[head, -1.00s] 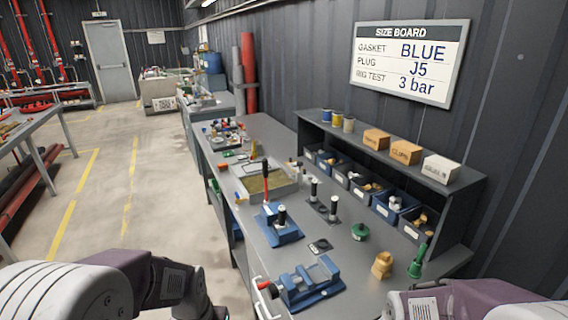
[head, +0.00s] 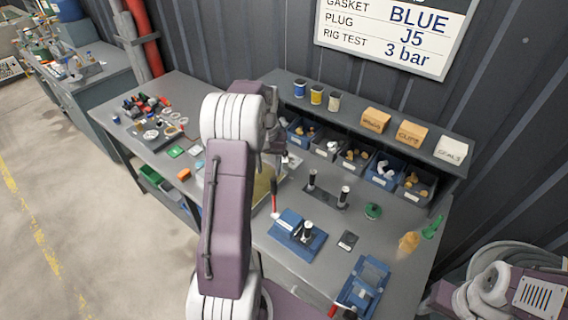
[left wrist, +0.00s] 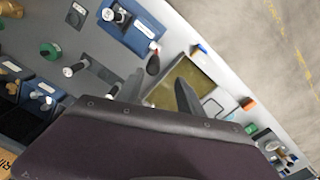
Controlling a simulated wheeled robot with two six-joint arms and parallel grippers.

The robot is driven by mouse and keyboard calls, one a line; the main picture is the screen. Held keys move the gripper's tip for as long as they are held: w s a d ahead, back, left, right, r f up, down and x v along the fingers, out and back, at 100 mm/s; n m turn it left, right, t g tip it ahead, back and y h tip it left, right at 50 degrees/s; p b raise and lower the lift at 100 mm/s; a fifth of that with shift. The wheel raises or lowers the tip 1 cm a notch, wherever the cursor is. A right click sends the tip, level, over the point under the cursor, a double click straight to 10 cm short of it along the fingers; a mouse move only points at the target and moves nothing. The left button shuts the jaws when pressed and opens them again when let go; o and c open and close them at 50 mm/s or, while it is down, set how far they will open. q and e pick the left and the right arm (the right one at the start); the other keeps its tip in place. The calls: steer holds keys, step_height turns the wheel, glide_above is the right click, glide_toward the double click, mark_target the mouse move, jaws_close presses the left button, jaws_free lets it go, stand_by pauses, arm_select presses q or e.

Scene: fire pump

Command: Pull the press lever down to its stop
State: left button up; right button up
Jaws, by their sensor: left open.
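The press (head: 297,234) has a blue base and stands on the grey bench, right of my left arm in the head view. Its red lever (head: 274,196) stands raised at the base's left side. In the left wrist view the blue press (left wrist: 132,26) is at the top, and the lever's dark knob (left wrist: 153,65) shows near the gap between my fingers. My left gripper (left wrist: 160,76) is open, with nothing between its fingers. In the head view, my arm partly hides the left gripper. My right arm is at the lower right; its gripper is out of view.
A blue vise (head: 362,288) sits at the bench's front right. Two black posts (head: 327,190) stand behind the press. A tray (left wrist: 180,82) lies beside the lever. Shelf bins (head: 385,172) line the back. A green part (head: 373,211) is on the right.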

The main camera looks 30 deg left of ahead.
mark_target(274, 185)
arm_select(q)
steer(key=shift+w+d+f+p, duration=0.15)
steer(key=shift+d+f, duration=0.15)
steer(key=shift+d, duration=0.3)
steer(key=shift+s+d+f+p, duration=0.15)
steer(key=shift+d+f, duration=0.15)
steer(key=shift+d, duration=0.3)
steer(key=f, duration=0.2)
steer(key=a+f+p, duration=0.1)
steer(key=f, duration=0.1)
steer(key=f+p, duration=0.1)
steer(key=f, duration=0.1)
steer(key=shift+w+a+f, duration=0.15)
steer(key=shift+a+f, duration=0.1)
steer(key=shift+f, duration=0.4)
steer(key=shift+d+f, duration=0.15)
steer(key=shift+d, duration=0.3)
steer(key=shift+a, duration=0.15)
steer(key=c, duration=0.8)
jaws_close()
arm_select(e)
steer(key=r, duration=0.1)
steer(key=d, duration=0.1)
steer(key=r, duration=0.1)
steer(key=shift+w+d+r, duration=0.25)
steer(key=shift+w+r, duration=0.1)
